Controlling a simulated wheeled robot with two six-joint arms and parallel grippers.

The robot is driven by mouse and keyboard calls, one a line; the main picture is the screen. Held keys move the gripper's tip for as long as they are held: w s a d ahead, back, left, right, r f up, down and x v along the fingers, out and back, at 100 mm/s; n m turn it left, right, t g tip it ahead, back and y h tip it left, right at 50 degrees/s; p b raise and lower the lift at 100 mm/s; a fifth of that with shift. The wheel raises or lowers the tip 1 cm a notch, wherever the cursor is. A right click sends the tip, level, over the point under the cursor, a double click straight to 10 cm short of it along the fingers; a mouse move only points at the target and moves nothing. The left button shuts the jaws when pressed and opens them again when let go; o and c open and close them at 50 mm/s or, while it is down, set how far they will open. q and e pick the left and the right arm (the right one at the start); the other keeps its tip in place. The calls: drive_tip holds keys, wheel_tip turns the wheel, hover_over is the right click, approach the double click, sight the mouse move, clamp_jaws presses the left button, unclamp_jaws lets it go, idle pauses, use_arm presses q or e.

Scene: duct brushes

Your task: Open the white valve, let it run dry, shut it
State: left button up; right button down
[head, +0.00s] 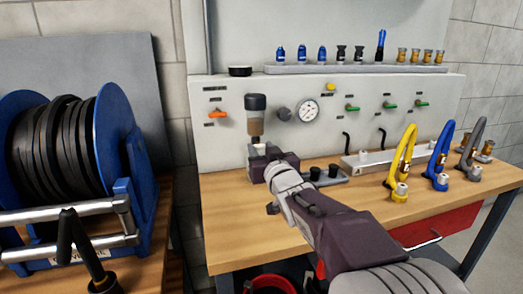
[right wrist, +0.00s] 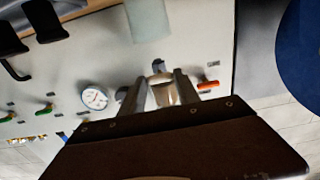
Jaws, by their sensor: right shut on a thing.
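A filter unit with a dark top and an amber-brown bowl (head: 256,121) hangs on the grey panel. A small white part, which I take to be the white valve (head: 258,149), shows just under the bowl, partly hidden by my right gripper. My right gripper (head: 264,165) reaches in from the lower right and is shut on it. In the right wrist view, which is upside down, a pale piece (right wrist: 163,93) sits between the two fingers. How far the valve is turned I cannot tell.
The panel carries a gauge (head: 308,111), an orange lever (head: 217,114) and several green levers. Yellow, blue and grey hoses (head: 403,160) stand on the bench's right. A hose reel (head: 70,145) is at left. A red bucket (head: 270,285) is below the bench.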

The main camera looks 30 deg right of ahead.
drive_tip(key=n+b, duration=0.2)
drive_tip(key=n, duration=0.1)
drive_tip(key=shift+f, duration=0.2)
drive_tip(key=n+b, duration=0.2)
drive_tip(key=n, duration=0.3)
drive_tip(key=shift+b, duration=0.3)
drive_tip(key=n+b, duration=0.1)
drive_tip(key=n, duration=0.3)
drive_tip(key=shift+b, duration=0.4)
drive_tip(key=n+b, duration=0.1)
drive_tip(key=n, duration=0.4)
drive_tip(key=shift+r, duration=0.1)
drive_tip(key=c, duration=0.9)
unclamp_jaws()
